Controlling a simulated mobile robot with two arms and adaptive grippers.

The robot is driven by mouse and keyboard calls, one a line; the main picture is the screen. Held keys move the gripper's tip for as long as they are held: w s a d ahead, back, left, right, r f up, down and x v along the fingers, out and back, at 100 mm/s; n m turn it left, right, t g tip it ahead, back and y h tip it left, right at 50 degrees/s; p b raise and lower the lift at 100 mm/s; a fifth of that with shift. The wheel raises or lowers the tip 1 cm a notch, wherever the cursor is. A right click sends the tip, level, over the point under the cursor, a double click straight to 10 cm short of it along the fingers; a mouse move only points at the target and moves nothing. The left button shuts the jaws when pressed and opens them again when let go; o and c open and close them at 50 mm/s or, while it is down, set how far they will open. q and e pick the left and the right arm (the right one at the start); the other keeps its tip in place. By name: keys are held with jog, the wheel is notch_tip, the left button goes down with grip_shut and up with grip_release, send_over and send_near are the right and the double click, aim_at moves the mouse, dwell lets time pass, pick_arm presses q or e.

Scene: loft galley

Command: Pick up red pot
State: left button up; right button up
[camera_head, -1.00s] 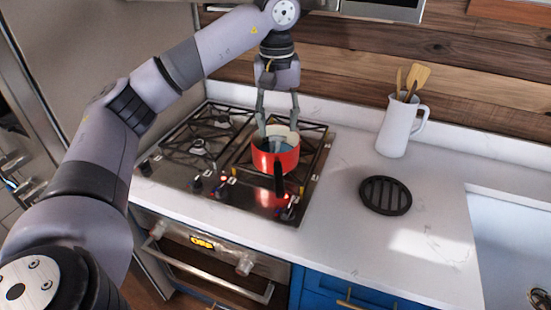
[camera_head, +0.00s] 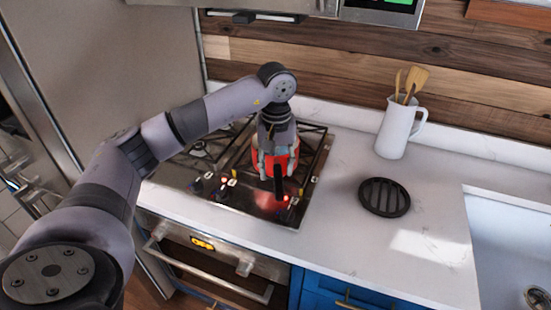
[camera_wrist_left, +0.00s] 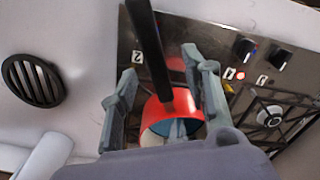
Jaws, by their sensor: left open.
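The red pot (camera_head: 283,163) sits on the front right of the gas cooktop, its dark handle (camera_head: 278,183) pointing toward the front counter edge. In the left wrist view the red pot (camera_wrist_left: 176,103) shows its red wall and pale inside, with the black handle (camera_wrist_left: 150,50) running up. My left gripper (camera_head: 276,172) is open and low over the pot. In the wrist view its fingers (camera_wrist_left: 160,64) stand on either side of the pot and handle; whether they touch it I cannot tell. My left wrist and fingers partly hide the pot in the head view.
The cooktop (camera_head: 180,172) has black grates and knobs at its front. A round black trivet (camera_head: 385,196) lies on the white counter to the right. A white pitcher (camera_head: 396,130) with wooden utensils stands behind it. The sink (camera_head: 510,235) is at far right.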

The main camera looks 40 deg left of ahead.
aim_at(278, 179)
pick_arm(q)
jog(key=f, duration=0.1)
jog(key=f+p, duration=0.2)
jog(key=f, duration=0.1)
jog(key=shift+d+f, duration=0.1)
jog(key=shift+d, duration=0.2)
jog(key=shift+w+f, duration=0.1)
jog(key=shift+f, duration=0.2)
jog(key=shift+c, duration=0.3)
grip_shut()
jog(key=shift+r, duration=0.1)
